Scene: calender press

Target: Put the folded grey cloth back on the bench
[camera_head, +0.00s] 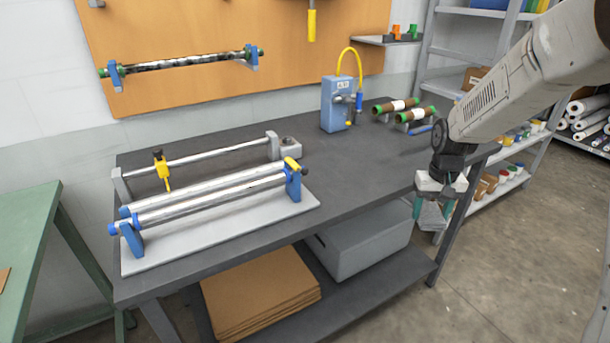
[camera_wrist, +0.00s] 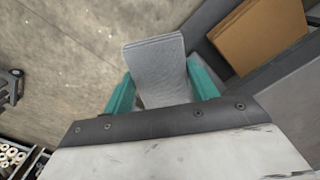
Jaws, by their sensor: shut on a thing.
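My gripper (camera_head: 432,209) is off the right end of the grey bench (camera_head: 355,171), over the floor beside it. Its teal fingers are shut on the folded grey cloth (camera_head: 432,218), which hangs below them. The cloth (camera_wrist: 158,68) also shows in the wrist view, between the two fingers of my gripper (camera_wrist: 160,92), with its far part sticking out past them. Part of the cloth is hidden by the gripper in the head view.
On the bench stand the calender press (camera_head: 215,198) at the left, a blue box with a yellow hose (camera_head: 336,105) at the back, and green-ended rollers (camera_head: 412,118). Bare bench top lies at middle right. Shelves (camera_head: 505,180) stand at right; a grey bin (camera_head: 365,243) sits below.

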